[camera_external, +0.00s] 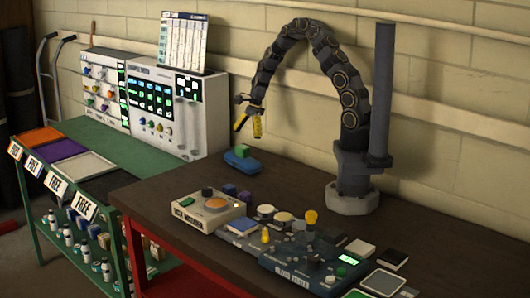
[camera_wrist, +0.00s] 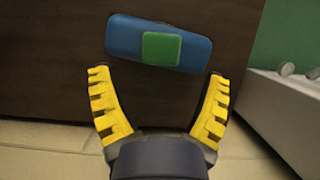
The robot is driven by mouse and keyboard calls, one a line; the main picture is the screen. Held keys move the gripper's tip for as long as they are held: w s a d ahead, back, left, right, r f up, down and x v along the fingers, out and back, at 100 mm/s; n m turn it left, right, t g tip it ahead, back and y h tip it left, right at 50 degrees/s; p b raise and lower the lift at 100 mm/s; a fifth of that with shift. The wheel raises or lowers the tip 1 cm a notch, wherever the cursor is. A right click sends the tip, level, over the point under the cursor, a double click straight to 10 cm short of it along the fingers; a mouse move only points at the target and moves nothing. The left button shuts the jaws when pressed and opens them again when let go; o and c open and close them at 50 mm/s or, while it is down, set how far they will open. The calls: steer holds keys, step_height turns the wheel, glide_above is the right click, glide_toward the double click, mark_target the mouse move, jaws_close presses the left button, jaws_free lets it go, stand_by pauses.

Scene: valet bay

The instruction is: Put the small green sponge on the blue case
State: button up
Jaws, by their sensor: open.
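A small green block, which looks like the sponge (camera_external: 242,151), sits on top of the blue case (camera_external: 236,165) near the table's far left edge. In the wrist view the green sponge (camera_wrist: 161,48) lies near the middle of the blue case (camera_wrist: 122,38), within its outline. My gripper (camera_external: 248,127) hangs above the case in the external view, clear of it. In the wrist view my gripper (camera_wrist: 157,82) has its yellow fingers spread wide with nothing between them. The case and sponge lie just beyond the fingertips there.
A beige console (camera_external: 210,213) and a dark blue control box (camera_external: 305,272) stand nearer on the dark table (camera_external: 150,195). Small purple blocks (camera_external: 237,191) lie between the case and consoles. A green cart (camera_external: 105,145) with coloured trays and panels stands left.

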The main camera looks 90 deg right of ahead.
steer(key=v, duration=0.6)
steer(key=a+r+n+g, duration=0.1)
steer(key=a+r+n, duration=0.45)
steer(key=a, duration=0.45)
steer(key=a+r+n+g, duration=0.2)
steer(key=a+r+n, duration=0.35)
steer(key=a, duration=0.35)
steer(key=s+a+r+n+g+h, duration=0.1)
steer(key=s+a+n, duration=0.5)
steer(key=s+n, duration=0.2)
steer(key=s+a+r+n+g+h, duration=0.1)
steer(key=s+a+r+n+h, duration=0.1)
steer(key=s+a+n, duration=0.3)
steer(key=s+n, duration=0.3)
steer(key=s, duration=0.2)
steer(key=shift+s+a+r, duration=0.25)
steer(key=shift+a+r, duration=0.05)
steer(key=shift+a, duration=0.1)
